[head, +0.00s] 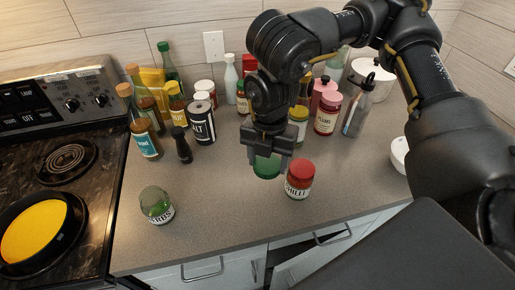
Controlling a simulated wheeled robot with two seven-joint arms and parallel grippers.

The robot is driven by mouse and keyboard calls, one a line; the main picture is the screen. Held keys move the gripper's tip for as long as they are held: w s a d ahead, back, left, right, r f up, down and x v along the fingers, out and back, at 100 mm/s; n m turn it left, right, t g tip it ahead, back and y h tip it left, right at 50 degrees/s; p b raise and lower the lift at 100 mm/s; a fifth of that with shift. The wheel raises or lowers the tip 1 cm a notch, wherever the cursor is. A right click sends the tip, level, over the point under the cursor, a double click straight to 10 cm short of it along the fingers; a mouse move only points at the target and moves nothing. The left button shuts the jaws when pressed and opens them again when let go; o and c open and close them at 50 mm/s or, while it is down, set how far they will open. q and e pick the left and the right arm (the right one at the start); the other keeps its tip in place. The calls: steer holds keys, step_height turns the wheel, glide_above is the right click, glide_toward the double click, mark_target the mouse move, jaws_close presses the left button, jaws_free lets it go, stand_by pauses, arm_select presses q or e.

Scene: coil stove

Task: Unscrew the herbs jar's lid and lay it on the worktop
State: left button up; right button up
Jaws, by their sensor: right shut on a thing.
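The herbs jar (156,206) stands upright on the worktop at the front left, near the stove. It is clear glass with green contents and a white label, and no lid shows on it. My right gripper (267,164) is well to the right of the jar and points down. It is shut on a green lid (266,168), low over the worktop (222,205). I cannot tell whether the lid touches the surface. My left gripper is out of view.
A red-lidded jar (299,179) stands close to the right of the lid. Bottles and a dark salt tin (202,122) crowd the back left. A pink-lidded jar (327,113) and a metal bottle (357,108) stand behind right. A pan (72,232) sits on the stove.

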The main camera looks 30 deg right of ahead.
steer(key=w+d+f+p, duration=0.1)
steer(key=w+f, duration=0.2)
steer(key=w, duration=0.1)
steer(key=w+d+f, duration=0.2)
steer(key=w+f, duration=0.1)
steer(key=w+d+f+p, duration=0.1)
steer(key=w+f, duration=0.2)
steer(key=w, duration=0.1)
steer(key=shift+w+d+p, duration=0.3)
steer(key=shift+w+d, duration=0.05)
steer(key=shift+d, duration=0.05)
steer(key=shift+w+d+f+p, duration=0.15)
steer(key=shift+f+p, duration=0.1)
steer(key=shift+f, duration=0.55)
steer(key=shift+w+a+f+p, duration=0.1)
steer(key=shift+f+p, duration=0.1)
steer(key=shift+f, duration=0.6)
steer(key=shift+d+f, duration=0.1)
steer(key=shift+f, duration=0.2)
